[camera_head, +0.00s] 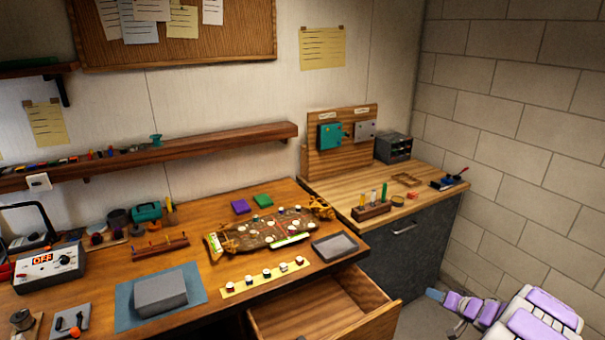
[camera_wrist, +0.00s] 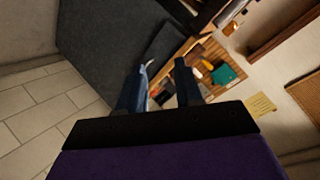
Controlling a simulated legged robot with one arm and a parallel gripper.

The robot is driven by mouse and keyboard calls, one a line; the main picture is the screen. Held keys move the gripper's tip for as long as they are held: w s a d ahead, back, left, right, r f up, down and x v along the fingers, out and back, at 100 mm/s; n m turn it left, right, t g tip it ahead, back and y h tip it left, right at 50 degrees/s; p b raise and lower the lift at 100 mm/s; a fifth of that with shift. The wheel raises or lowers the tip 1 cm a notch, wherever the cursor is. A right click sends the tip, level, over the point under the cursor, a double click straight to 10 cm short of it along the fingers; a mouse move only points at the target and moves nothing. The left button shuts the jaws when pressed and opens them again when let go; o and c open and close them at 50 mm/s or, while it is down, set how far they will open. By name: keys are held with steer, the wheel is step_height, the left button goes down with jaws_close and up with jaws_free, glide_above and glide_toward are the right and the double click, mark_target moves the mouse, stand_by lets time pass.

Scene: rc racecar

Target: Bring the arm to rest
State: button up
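My arm (camera_head: 535,318), with white and purple casings, is low at the right edge of the head view, in front of the block wall and apart from the benches. In the wrist view my gripper (camera_wrist: 163,66) shows two dark fingers standing apart. I see nothing held between them. The purple wrist housing fills the bottom of that view. The dark cabinet front (camera_wrist: 95,45) and the bench with a teal item (camera_wrist: 223,75) lie beyond the fingers.
A wooden workbench (camera_head: 215,290) carries a racecar chassis (camera_head: 268,232), a grey tray (camera_head: 335,246) and a grey block (camera_head: 160,292). Its drawer (camera_head: 325,305) stands open. A side bench (camera_head: 430,185) holds a tool rack (camera_head: 371,210). Floor is free between cabinet and arm.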

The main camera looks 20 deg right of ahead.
steer(key=w+a+r+n+g+h, duration=0.1)
steer(key=w+a+r+h, duration=0.1)
steer(key=w+a+r, duration=0.3)
steer(key=w+a+r+g+h, duration=0.1)
steer(key=w+r, duration=0.1)
steer(key=r, duration=0.5)
steer(key=w+a+r+n+g+h, duration=0.1)
steer(key=w+a+r+h, duration=0.1)
steer(key=w+a+r, duration=0.3)
steer(key=s+a+r+g, duration=0.2)
steer(key=s+a+r, duration=0.15)
steer(key=a, duration=0.35)
steer(key=s+a+r+g, duration=0.2)
steer(key=s+a, duration=0.2)
steer(key=a, duration=0.3)
steer(key=s+a+n+g+y, duration=0.5)
steer(key=s+a+n+g, duration=0.1)
steer(key=s+a, duration=2.4)
steer(key=shift+s+a+r+n+g+y, duration=0.15)
steer(key=shift+s+r+n+g+y, duration=0.15)
steer(key=shift+s+g, duration=0.4)
